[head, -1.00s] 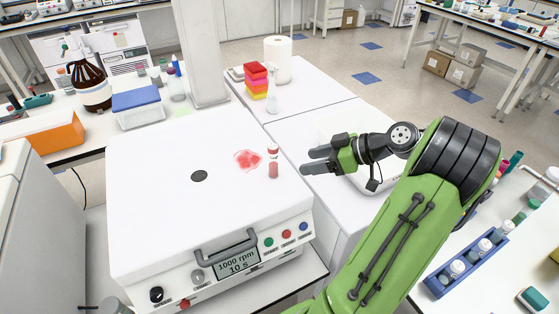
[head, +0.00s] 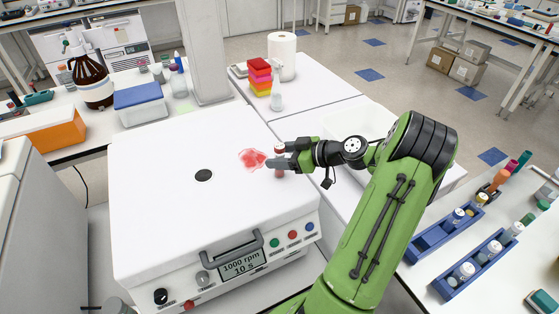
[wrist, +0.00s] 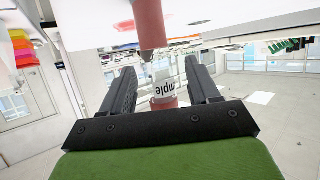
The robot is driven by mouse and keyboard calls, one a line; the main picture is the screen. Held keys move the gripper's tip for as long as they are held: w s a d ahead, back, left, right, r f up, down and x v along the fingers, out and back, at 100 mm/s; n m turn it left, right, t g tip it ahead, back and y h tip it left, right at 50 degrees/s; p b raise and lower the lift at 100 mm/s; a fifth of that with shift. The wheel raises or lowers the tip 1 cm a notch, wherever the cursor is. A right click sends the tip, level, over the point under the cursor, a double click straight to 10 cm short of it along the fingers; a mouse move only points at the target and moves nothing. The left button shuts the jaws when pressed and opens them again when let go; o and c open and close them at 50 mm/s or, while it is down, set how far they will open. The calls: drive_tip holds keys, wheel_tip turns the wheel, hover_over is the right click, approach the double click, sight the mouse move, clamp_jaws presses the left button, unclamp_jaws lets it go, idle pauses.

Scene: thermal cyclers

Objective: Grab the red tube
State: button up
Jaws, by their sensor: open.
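The red tube (head: 280,149) stands upright on the white lid of the centrifuge (head: 150,195), near its right side. It has a red cap, a white label and a red lower part. My gripper (head: 271,161) reaches in level from the right, and its fingers hide the middle of the tube in the head view. In the wrist view, which is upside down, my open gripper (wrist: 160,72) has a finger on each side of the tube (wrist: 151,22). Part of the printed label shows between them, and I see no clear contact.
A red smear (head: 252,158) lies on the lid just left of the tube. Blue tube racks (head: 470,265) are at the right. The lid's left part is clear.

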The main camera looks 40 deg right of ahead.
drive_tip(key=shift+w+a+f, duration=0.1)
drive_tip(key=shift+w+f, duration=0.05)
drive_tip(key=shift+w, duration=0.15)
drive_tip(key=shift+s, duration=0.15)
drive_tip(key=shift+c, duration=1.3)
drive_tip(key=c, duration=0.8)
